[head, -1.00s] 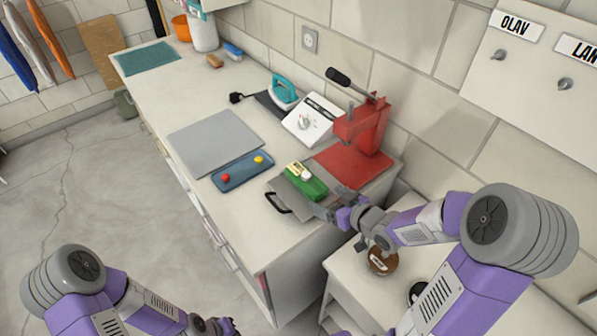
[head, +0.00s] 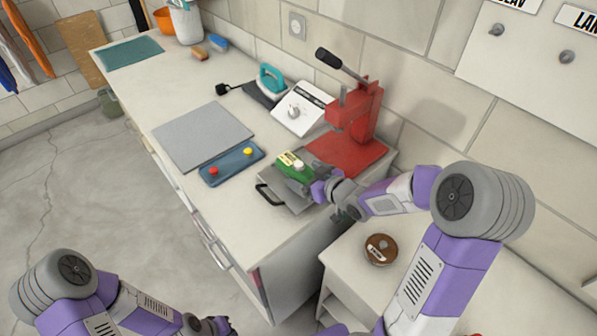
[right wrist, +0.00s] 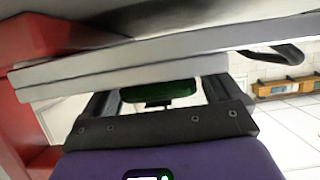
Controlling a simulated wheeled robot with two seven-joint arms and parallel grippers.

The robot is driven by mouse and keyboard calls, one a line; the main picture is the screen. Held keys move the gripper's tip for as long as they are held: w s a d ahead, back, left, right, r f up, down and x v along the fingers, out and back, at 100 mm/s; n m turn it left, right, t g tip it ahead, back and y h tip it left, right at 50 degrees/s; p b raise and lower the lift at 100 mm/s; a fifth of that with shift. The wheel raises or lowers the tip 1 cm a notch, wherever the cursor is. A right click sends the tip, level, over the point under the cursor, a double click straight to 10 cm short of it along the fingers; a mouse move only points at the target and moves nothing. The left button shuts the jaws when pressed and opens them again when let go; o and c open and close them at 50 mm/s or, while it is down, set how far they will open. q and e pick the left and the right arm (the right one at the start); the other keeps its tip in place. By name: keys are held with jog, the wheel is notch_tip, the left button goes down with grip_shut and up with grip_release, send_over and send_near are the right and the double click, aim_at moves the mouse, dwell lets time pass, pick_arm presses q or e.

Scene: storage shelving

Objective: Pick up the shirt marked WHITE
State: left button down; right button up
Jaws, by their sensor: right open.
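No label reading WHITE can be made out, so I cannot tell which thing is that shirt. Orange (head: 28,38) and blue cloth-like pieces hang on the far left wall, cut off by the frame. My right gripper (head: 308,184) is open at the right end of a green item (head: 286,163) with a pale label, by a grey plate with a black handle (head: 268,194). In the right wrist view the green item (right wrist: 165,92) shows between the fingers, with a plate edge (right wrist: 130,75) close above. My left gripper (head: 215,326) is at the bottom edge, its jaws unclear.
A red press (head: 355,112) stands on the bench beside a white control box (head: 304,108) and a teal iron (head: 271,78). A grey mat (head: 203,135) and blue button panel (head: 232,164) lie left. A brown round item (head: 381,250) sits on a lower cabinet.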

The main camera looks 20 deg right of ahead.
jog(key=c, duration=1.1)
jog(key=shift+r, duration=0.1)
